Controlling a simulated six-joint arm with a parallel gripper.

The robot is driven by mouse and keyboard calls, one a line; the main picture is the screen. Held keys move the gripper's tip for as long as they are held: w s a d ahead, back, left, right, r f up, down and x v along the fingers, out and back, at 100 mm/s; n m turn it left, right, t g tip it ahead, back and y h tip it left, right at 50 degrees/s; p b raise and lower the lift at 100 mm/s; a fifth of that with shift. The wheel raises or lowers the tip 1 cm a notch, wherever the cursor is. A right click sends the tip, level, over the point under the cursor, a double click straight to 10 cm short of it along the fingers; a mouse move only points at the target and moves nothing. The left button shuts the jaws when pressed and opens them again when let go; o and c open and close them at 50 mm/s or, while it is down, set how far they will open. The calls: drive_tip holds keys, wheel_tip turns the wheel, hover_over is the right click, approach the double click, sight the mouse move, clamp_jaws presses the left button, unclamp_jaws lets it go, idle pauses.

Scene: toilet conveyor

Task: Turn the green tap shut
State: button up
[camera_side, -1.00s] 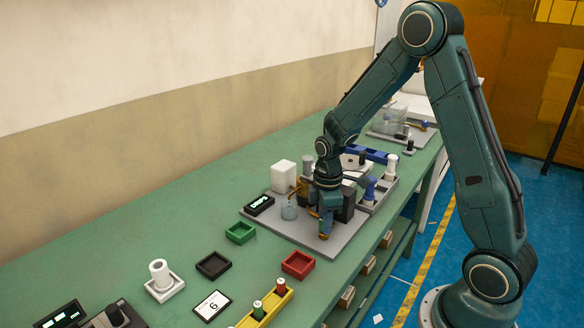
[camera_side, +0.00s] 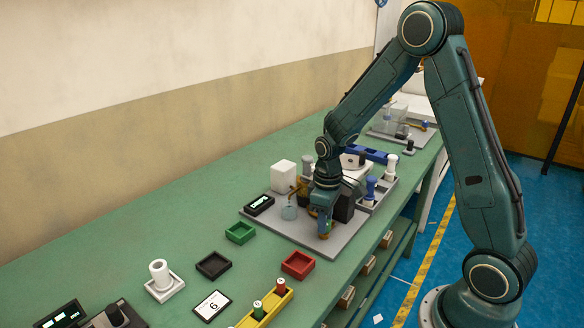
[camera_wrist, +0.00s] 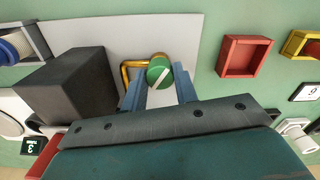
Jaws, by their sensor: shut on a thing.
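The green tap (camera_wrist: 159,70) shows in the wrist view as a round green knob with a white stripe running diagonally across it. A bent brass pipe (camera_wrist: 126,74) joins it from the left. My gripper (camera_wrist: 159,82) has its two blue fingers on either side of the knob and is shut on it. In the side view my gripper (camera_side: 323,222) points down at the front of the grey board (camera_side: 282,232). There the green knob is hidden by the fingers, and only a bit of brass shows below them.
A dark block (camera_wrist: 68,88) stands close left of my gripper in the wrist view. A red tray (camera_wrist: 244,56) lies to the right. Green bench lies clear toward the wall.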

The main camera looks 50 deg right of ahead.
drive_tip(key=m, duration=0.5)
drive_tip(key=shift+m, duration=0.3)
drive_tip(key=m, duration=0.5)
drive_tip(key=shift+r+m, duration=0.1)
drive_tip(key=shift+m, duration=0.3)
drive_tip(key=o, duration=1)
wheel_tip(320, 180, up, 14)
drive_tip(key=shift+f, duration=0.1)
idle(0.4)
